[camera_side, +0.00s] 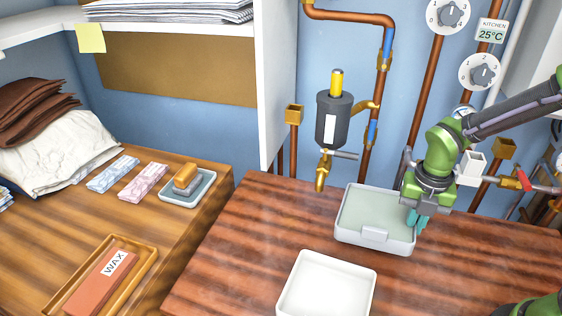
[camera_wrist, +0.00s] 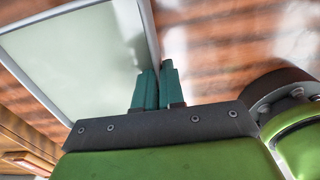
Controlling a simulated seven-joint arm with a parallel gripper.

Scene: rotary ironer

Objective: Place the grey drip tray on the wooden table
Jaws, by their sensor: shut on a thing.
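The grey drip tray (camera_side: 374,212) is a shallow rectangular tray with a pale green-grey inside and a small block on its front wall. It is level and looks empty, at the back of the reddish wooden table (camera_side: 235,240). I cannot tell whether it rests on the table or hangs just above it. My gripper (camera_side: 416,221) is shut on the tray's right wall, with teal fingers. In the wrist view the gripper (camera_wrist: 154,88) pinches the edge of the tray (camera_wrist: 80,60), and wood shows beyond.
A white tray (camera_side: 326,286) stands at the table's front. A dark cylinder (camera_side: 334,122) with a brass spout hangs left of the drip tray. Copper pipes (camera_side: 376,110) run behind. The table's left part is clear. A lower wooden counter holds a wax box (camera_side: 100,283).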

